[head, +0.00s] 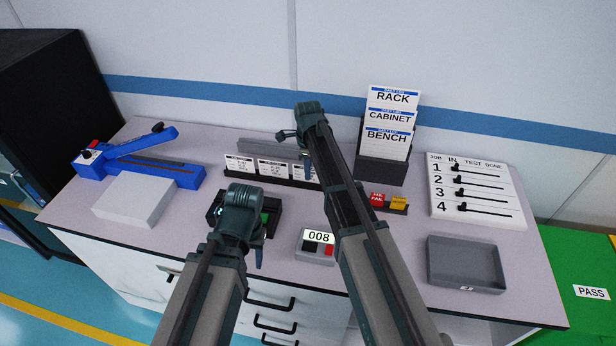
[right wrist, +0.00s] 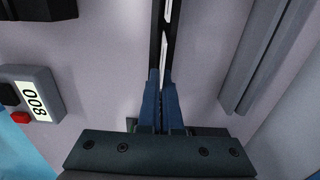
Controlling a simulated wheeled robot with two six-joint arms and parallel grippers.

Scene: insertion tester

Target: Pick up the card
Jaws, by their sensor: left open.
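White printed cards stand in a long black holder (head: 270,178) at the middle of the bench. The left card (head: 239,164) and middle card (head: 272,168) show clearly; a third card (head: 297,171) is partly covered by my right arm. My right gripper (head: 306,158) is at the third card, pointing down. In the right wrist view its blue fingers (right wrist: 162,95) are close together at the holder, with a thin white card edge (right wrist: 164,50) in line between them. Whether they grip it is unclear. My left gripper (head: 218,212) is open above a black device (head: 272,212) with a green part, which it partly hides.
A grey box with display 008 (head: 317,242) stands in front. A card rack (head: 383,168), red and yellow blocks (head: 378,200), a job board (head: 470,187) and a grey tray (head: 466,262) are right. A blue sealer (head: 180,174) and white block (head: 134,200) are left.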

